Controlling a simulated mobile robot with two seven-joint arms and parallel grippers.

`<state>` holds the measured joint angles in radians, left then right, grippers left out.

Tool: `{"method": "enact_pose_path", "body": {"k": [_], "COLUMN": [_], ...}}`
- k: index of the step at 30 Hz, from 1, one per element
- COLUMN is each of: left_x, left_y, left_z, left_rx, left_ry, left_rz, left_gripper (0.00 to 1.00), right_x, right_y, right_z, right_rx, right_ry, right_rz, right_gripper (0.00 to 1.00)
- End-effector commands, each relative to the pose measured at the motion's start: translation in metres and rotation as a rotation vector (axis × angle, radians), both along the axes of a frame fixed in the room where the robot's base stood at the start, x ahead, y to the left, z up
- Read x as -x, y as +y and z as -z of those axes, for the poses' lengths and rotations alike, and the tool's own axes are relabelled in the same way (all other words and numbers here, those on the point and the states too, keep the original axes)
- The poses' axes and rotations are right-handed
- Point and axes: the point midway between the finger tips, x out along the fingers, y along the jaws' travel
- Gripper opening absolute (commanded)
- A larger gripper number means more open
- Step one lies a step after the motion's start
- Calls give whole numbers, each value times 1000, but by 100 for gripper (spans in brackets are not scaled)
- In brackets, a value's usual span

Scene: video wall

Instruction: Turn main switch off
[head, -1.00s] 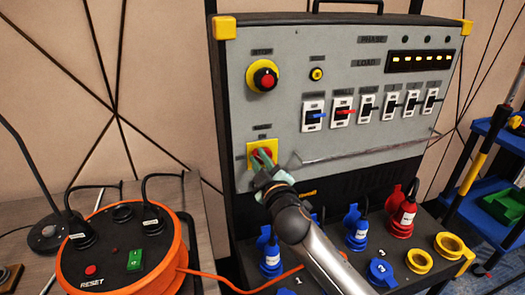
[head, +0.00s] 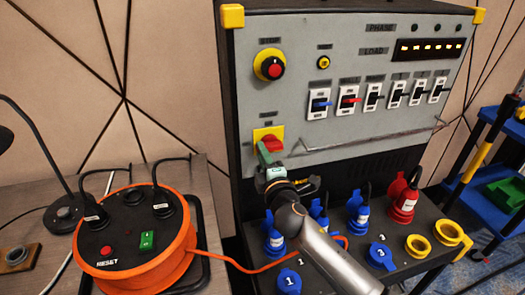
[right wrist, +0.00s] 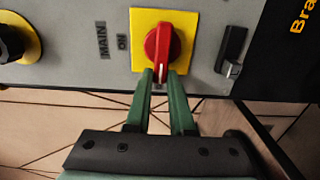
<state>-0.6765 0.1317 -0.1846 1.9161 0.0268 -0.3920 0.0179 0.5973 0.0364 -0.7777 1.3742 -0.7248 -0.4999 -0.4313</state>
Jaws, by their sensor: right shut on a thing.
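The main switch (head: 270,140) is a red rotary knob on a yellow square plate, low at the left of the grey panel. In the right wrist view the red knob (right wrist: 160,52) stands lengthwise in line with my fingers, its white mark at the end nearest them. The label reading MAIN and ON is to its left there. My right gripper (head: 265,153) reaches the knob from below in the head view. Its green fingertips (right wrist: 162,78) are shut on the knob's near end, one on each side. My left gripper is not in view.
A red STOP button (head: 273,69) on yellow sits above the switch. A metal rail (head: 365,138) runs beside my gripper. Plugs (head: 359,212) and an orange cable reel (head: 135,235) are below.

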Motion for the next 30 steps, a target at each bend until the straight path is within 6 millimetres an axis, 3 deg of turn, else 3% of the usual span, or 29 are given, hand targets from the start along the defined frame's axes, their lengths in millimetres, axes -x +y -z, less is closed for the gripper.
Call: {"method": "enact_pose_path", "body": {"k": [18, 19, 26, 30], "left_x": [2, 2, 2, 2], "left_y": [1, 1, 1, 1], "left_z": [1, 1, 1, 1], "left_rx": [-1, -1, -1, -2], "left_ry": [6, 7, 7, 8], "left_rz": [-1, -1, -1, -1], "left_gripper": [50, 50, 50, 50], "right_x": [0, 0, 0, 0], "right_y": [0, 0, 0, 0], "right_z": [2, 2, 2, 1], "right_rx": [42, 42, 40, 39], "right_ry": [-13, -14, -13, -13], "right_rz": [0, 0, 0, 0], "right_gripper": [0, 23, 49, 51]}}
